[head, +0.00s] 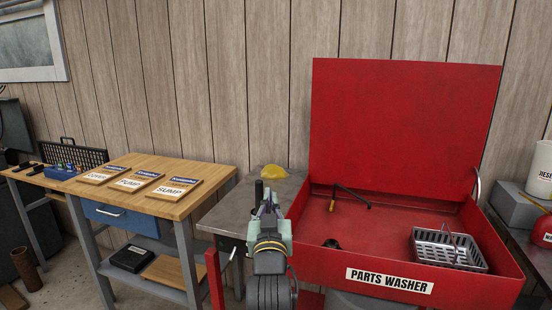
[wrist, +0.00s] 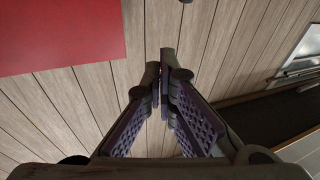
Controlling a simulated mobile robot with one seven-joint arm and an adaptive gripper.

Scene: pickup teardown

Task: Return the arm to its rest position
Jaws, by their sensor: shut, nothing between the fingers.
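My arm reaches up in the lower middle of the head view, in front of the grey metal table. My gripper (head: 265,194) points up and away from me, its fingers together. In the wrist view my gripper (wrist: 162,72) shows both fingers almost touching, with nothing held between them. The fingers appear clear of every surface.
A red parts washer (head: 400,277) with raised lid (head: 400,125) stands right, holding a grey basket (head: 450,262). A yellow object (head: 273,172) lies on the grey table (head: 228,212). A wooden workbench (head: 215,175) with three labelled boards is left. Air above the workbench is free.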

